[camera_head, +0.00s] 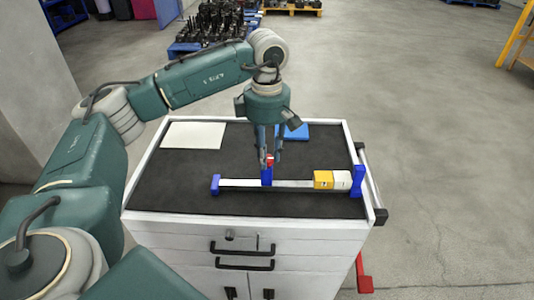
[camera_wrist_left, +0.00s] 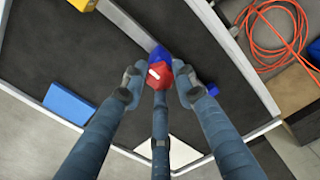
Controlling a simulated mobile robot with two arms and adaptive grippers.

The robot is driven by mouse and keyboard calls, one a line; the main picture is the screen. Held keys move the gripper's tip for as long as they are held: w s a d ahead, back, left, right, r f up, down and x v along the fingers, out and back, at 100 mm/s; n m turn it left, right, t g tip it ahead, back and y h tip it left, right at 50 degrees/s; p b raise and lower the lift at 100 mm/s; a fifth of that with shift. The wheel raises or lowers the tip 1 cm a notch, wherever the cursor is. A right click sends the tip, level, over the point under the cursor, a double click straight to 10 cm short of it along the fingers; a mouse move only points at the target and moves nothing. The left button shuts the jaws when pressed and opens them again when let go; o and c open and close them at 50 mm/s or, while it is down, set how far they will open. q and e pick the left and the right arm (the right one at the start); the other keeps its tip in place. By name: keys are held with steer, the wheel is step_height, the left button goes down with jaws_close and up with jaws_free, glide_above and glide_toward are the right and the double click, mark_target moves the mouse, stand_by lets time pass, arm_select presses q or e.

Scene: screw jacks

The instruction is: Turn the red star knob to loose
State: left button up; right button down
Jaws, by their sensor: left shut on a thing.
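The red star knob (camera_wrist_left: 158,74) has a white mark on top and sits on a blue slider (camera_wrist_left: 160,53). In the head view, the knob (camera_head: 269,158) shows between my fingers, above the blue slider (camera_head: 266,177) on a light metal bar (camera_head: 295,184). My left gripper (camera_head: 270,162) points down from above and is shut on the knob. In the wrist view, the fingers of my left gripper (camera_wrist_left: 159,85) flank the knob and partly hide its sides. My right gripper is in neither view.
The bar has blue end pieces at its left (camera_head: 215,184) and right (camera_head: 357,180), with a yellow block (camera_head: 323,179) and a white block (camera_head: 341,180) near the right end. A white sheet (camera_head: 193,135) and blue flat piece (camera_head: 294,132) lie on the dark cart top (camera_head: 180,180).

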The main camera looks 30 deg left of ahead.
mark_target(268, 158)
arm_select(q)
steer(key=shift+d, duration=0.1)
steer(key=o, duration=1.2)
steer(key=shift+w+d, duration=0.1)
steer(key=shift+c, duration=0.2)
step_height(268, 158, up, 12)
